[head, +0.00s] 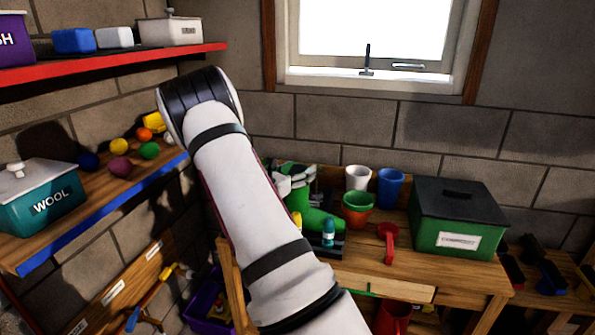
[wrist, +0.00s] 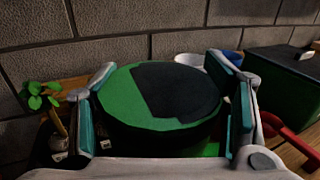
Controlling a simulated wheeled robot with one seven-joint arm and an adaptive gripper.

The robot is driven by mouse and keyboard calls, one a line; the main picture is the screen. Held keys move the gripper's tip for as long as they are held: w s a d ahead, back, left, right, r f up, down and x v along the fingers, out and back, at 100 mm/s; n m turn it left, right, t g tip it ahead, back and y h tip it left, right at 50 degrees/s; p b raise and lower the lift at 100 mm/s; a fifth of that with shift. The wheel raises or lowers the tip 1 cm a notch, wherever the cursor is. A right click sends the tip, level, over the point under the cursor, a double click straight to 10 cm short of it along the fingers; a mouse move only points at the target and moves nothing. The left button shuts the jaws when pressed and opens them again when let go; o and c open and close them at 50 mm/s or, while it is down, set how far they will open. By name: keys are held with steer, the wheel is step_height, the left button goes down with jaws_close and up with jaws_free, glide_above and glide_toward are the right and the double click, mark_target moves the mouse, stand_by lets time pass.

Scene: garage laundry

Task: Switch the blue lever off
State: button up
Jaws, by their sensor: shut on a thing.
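My gripper (wrist: 160,80) has its two teal-padded fingers on either side of a green round object (wrist: 122,98) with a dark patch on top, and is shut on it. In the head view the gripper (head: 293,182) is partly hidden behind my arm, over the bench, with a green object (head: 318,218) beside it. A small blue part (head: 551,277), possibly the blue lever, sits on the low surface at the far right, between a red one and a green one. It is small and dark, so its position is unclear. My gripper is well to its left.
A dark-lidded green box (head: 452,238) stands on the bench's right. A blue-edged shelf (head: 100,222) is at left.

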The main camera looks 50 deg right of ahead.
steer(key=o, duration=2)
steer(key=shift+f, duration=0.1)
steer(key=shift+c, duration=0.2)
